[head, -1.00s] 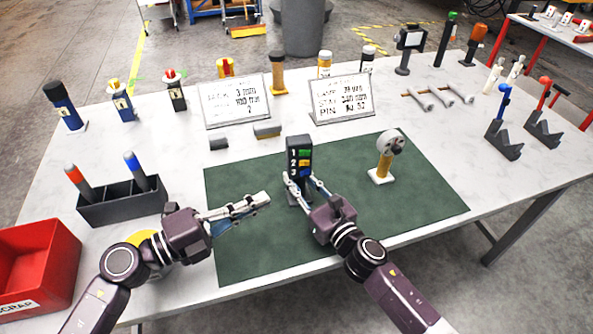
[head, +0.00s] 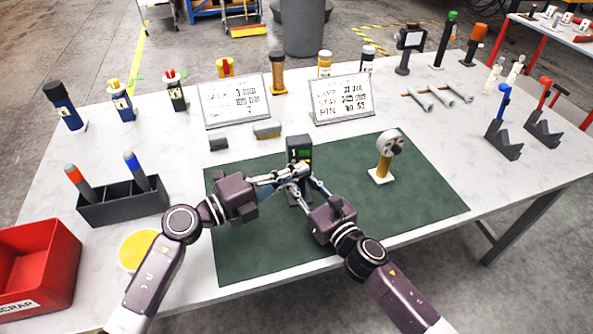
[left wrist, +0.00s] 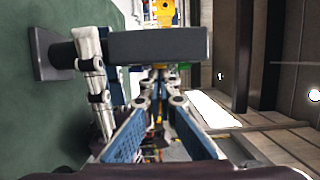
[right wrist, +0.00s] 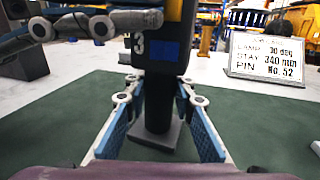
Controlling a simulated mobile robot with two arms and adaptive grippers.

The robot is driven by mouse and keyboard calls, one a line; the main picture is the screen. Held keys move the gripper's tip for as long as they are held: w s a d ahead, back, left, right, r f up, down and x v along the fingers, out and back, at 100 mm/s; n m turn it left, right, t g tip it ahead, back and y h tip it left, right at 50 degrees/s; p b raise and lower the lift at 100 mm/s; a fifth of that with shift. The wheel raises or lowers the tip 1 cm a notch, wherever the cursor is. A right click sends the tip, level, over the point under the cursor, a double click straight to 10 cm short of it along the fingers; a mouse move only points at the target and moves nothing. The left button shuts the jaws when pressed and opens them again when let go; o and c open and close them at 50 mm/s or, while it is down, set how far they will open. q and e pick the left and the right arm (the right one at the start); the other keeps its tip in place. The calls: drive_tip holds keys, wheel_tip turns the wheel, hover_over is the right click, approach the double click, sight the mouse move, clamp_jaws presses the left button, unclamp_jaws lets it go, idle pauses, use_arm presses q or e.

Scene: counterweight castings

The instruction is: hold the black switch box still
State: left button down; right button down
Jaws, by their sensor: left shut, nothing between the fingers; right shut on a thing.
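The black switch box (head: 299,145) stands upright on the green mat, on a short post with a foot. Its lower face is partly hidden by my grippers. In the right wrist view the box (right wrist: 140,62) shows a 3 and a blue button. My right gripper (head: 300,184) is shut on the box, low down at its post. My left gripper (head: 298,170) is shut and empty, its fingertips in front of the numbered face. They also cross the right wrist view (right wrist: 150,19) at upper left. Whether they touch the face I cannot tell.
The green mat (head: 260,250) is otherwise clear around a pale post with a round grey head (head: 390,145) to the right. Two sign plates (head: 342,98) stand behind. A dark bin with handles (head: 125,205) and a red scrap box (head: 35,265) are at left.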

use_arm(q)
drive_tip(key=shift+w+d, duration=0.2)
drive_tip(key=shift+w, duration=0.1)
drive_tip(key=s+a, duration=0.5)
drive_tip(key=s, duration=0.7)
drive_tip(key=shift+s, duration=0.1)
use_arm(e)
drive_tip(key=c, duration=1.5)
unclamp_jaws()
drive_tip(key=shift+c, duration=0.2)
use_arm(q)
drive_tip(key=shift+a, duration=0.1)
